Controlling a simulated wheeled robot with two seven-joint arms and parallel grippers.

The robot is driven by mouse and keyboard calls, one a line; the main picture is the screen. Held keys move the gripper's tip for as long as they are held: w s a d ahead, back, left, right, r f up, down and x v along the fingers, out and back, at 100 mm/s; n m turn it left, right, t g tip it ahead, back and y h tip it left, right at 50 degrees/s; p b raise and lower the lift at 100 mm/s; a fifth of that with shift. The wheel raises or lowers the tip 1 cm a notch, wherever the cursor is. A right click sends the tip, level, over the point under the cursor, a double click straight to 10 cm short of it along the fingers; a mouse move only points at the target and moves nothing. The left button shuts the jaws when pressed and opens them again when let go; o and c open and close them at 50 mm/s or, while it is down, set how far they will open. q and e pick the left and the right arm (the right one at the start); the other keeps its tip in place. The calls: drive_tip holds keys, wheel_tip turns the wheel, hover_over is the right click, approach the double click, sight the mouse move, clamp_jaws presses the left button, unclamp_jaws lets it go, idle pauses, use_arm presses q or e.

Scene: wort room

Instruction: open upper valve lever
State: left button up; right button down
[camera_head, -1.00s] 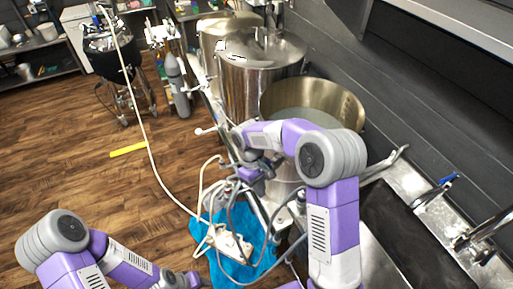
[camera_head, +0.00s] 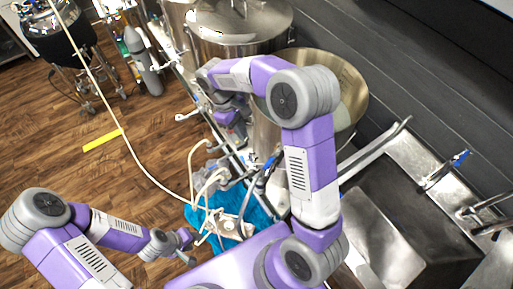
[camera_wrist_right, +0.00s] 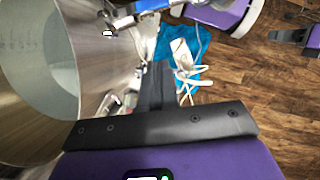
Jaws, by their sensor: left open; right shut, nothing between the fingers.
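A metal valve (camera_wrist_right: 122,18) with a blue lever (camera_wrist_right: 155,4) shows at the top of the right wrist view, beside a steel kettle (camera_wrist_right: 95,95). I cannot tell whether it is the upper valve. My right gripper (camera_wrist_right: 154,68) is shut and empty; its dark fingers point toward the valve and appear apart from it. In the head view my right arm reaches across the kettles and hides most of their valve side. A pale lever (camera_head: 186,116) sticks out left of that wrist. My left gripper (camera_head: 190,247) is open and empty, low over the floor.
White hoses (camera_head: 200,180) and a pump (camera_head: 232,226) lie on a blue cloth (camera_head: 262,210) below the kettles. A sink (camera_head: 395,235) with taps is at right. A gas cylinder (camera_head: 148,72) stands upper left. The wooden floor at left is largely clear.

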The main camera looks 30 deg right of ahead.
sight(272, 159)
drive_tip(key=s+d+f, duration=0.3)
drive_tip(key=s+f, duration=0.3)
drive_tip(key=f, duration=0.2)
drive_tip(key=shift+s+d+p, duration=0.15)
drive_tip(key=shift+s+p, duration=0.05)
drive_tip(key=shift+p, duration=0.1)
drive_tip(key=shift+r, duration=0.1)
